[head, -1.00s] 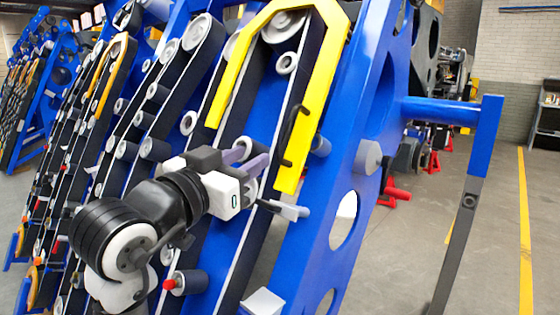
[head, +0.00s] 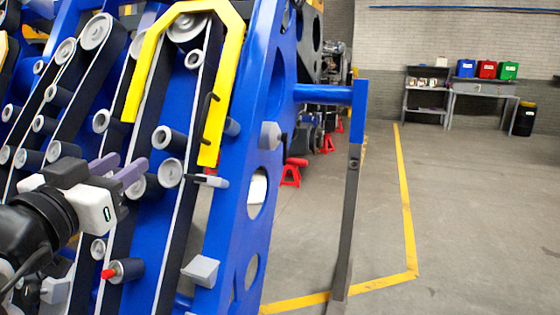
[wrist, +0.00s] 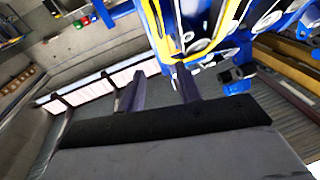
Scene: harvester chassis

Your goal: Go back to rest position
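My gripper (head: 130,163) is at the lower left in the head view, in front of the harvester chassis. Its two purple-grey fingers also show in the wrist view (wrist: 158,91), spread apart with nothing held between them. The chassis has a blue side plate (head: 238,205) with round holes, and belts and rollers. A yellow bent guard (head: 228,75) is on its upper part. In the head view the fingers overlap the rollers; I cannot tell how far they are from them. The rest of my arm is cut off at the left edge.
A blue bar with a dark post (head: 349,210) stands right of the chassis. Red jack stands (head: 291,173) are behind it. A workbench (head: 482,90) with blue, red and green bins stands at the far wall. The grey floor at right is clear, with a yellow line (head: 407,215).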

